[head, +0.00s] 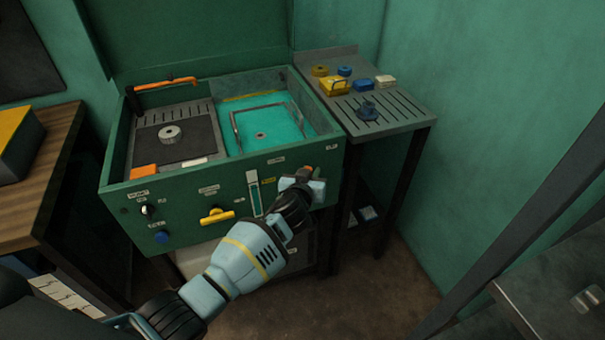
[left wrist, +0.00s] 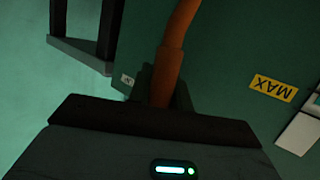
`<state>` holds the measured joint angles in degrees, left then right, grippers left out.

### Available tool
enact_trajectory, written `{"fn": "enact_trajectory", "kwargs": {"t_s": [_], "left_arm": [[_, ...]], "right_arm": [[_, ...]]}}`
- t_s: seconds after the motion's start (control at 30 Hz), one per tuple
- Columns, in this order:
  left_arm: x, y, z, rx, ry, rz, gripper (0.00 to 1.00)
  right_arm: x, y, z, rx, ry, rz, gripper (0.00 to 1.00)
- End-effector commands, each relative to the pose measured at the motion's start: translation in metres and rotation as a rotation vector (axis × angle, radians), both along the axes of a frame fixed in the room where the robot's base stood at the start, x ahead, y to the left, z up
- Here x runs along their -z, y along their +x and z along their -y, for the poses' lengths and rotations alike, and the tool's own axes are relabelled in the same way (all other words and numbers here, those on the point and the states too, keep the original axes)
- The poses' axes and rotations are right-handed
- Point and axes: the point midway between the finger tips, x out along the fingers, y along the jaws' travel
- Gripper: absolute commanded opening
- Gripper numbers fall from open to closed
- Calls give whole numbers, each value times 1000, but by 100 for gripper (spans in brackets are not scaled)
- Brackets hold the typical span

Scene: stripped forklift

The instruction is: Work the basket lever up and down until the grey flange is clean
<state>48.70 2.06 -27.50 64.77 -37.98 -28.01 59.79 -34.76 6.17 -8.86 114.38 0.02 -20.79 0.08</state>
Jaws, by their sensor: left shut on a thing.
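The green washer cabinet (head: 233,189) has a basin of turquoise liquid (head: 293,129) at its right. A wire basket frame (head: 235,133) stands in the liquid, with a small round spot (head: 261,135) inside that is too small to identify. A grey flange-like ring (head: 169,133) lies on the dark mat of the left bay. My left gripper (head: 303,178) is at the cabinet's front right, shut on the orange basket lever (head: 306,171). My right gripper is not in view.
A slotted side table (head: 395,118) with yellow, blue and white parts stands right of the cabinet. A yellow handle (head: 216,216) and a blue knob (head: 161,237) project from the cabinet front. A wooden bench (head: 50,170) is at left. Floor (head: 390,285) is clear at front right.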

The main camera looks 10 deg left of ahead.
Motion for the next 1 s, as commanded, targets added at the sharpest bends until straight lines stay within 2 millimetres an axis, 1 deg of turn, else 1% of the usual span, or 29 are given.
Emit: {"fn": "enact_trajectory", "kwargs": {"t_s": [0.03,0.4,0.63,0.67,0.7,0.73,1.0], "left_arm": [[-5,3,3,3,14,-2,0],[-2,5,7,3,55,-29,0],[-1,5,7,4,55,-29,0],[-1,5,7,3,54,-29,22],[-1,5,7,3,54,-29,27],[-1,5,7,3,54,-29,30],[0,4,7,1,52,-31,30]], "right_arm": [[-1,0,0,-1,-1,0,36],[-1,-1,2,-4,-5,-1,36],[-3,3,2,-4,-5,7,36],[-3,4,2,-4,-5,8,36],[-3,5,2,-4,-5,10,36],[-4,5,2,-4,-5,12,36],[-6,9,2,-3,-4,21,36]]}}
